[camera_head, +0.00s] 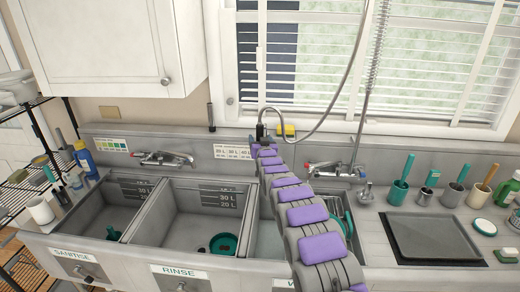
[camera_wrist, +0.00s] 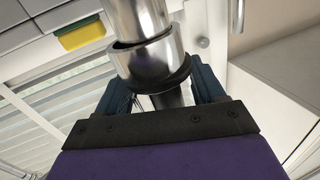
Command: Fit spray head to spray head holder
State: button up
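My gripper (camera_head: 262,140) is at the end of my purple-padded arm, in front of the back ledge below the window. In the wrist view, its dark teal fingers (camera_wrist: 160,95) stand on either side of the spray head (camera_wrist: 150,60), a chrome tube with a wider collar and a black lower part. The gripper appears shut on the black part; the contact is partly hidden by its front edge. In the head view, the hose (camera_head: 334,95) arches from the gripper up to the right, towards a coiled spring section (camera_head: 378,45). I cannot clearly pick out the spray head holder.
Sink basins (camera_head: 200,218) lie below my arm. Taps (camera_head: 163,159) are on the back panel. A yellow sponge-like block (camera_head: 287,130) sits on the ledge close to my gripper. A dark upright post (camera_head: 211,117) stands to the left. Brush pots and a tray (camera_head: 433,238) are at right.

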jog(key=shift+s, duration=0.15)
jog(key=p+v, duration=0.1)
jog(key=v, duration=1.6)
dwell(0.4)
